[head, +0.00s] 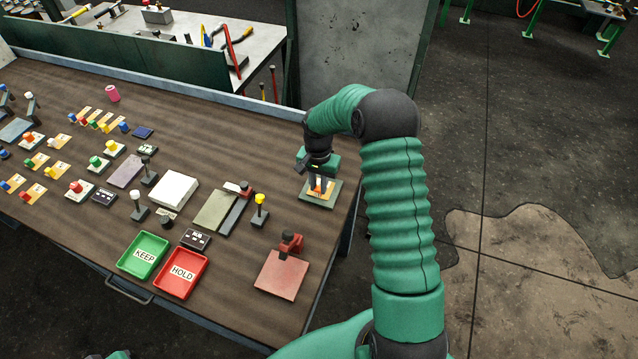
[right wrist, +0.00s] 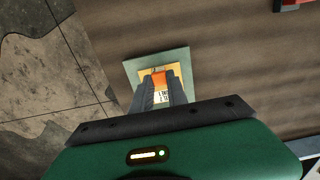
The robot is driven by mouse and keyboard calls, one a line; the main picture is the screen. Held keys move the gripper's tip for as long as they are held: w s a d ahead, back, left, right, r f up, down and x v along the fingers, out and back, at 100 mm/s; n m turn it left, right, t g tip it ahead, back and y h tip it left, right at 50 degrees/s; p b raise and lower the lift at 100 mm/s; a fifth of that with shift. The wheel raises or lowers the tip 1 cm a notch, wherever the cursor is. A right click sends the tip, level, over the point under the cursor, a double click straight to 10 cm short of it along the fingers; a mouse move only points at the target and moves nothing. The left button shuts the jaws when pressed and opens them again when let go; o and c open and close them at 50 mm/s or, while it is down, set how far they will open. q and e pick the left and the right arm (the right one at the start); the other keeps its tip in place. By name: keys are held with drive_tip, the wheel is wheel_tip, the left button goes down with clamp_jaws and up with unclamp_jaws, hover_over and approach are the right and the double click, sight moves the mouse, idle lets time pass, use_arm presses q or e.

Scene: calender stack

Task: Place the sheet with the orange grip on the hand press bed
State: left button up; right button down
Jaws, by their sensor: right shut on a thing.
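My right gripper (head: 318,187) is at the right end of the bench, pointing down, shut on the orange grip (right wrist: 161,77) of a small yellow sheet (right wrist: 147,74). The sheet (head: 328,196) is over a grey-green plate (head: 306,200) and looks level with it. The plate's rim shows around the sheet in the right wrist view (right wrist: 182,57). I cannot tell whether the sheet touches the plate. My fingers hide part of the sheet.
A reddish plate with a red clamp-like part (head: 282,275) is at the front. A long grey-green plate (head: 214,210), a yellow-topped post (head: 260,208), a green KEEP tray (head: 145,255) and a red HOLD tray (head: 181,272) are to the left. Several other knobbed sheets lie farther left.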

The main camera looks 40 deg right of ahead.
sight(319, 187)
drive_tip(key=c, duration=1.3)
unclamp_jaws()
drive_tip(key=shift+a+f, duration=0.1)
drive_tip(key=shift+d+f, duration=0.1)
drive_tip(key=shift+d, duration=0.25)
wheel_tip(319, 187, up, 12)
drive_tip(key=shift+r+b, duration=0.2)
drive_tip(key=shift+b, duration=0.1)
drive_tip(key=shift+a, duration=0.1)
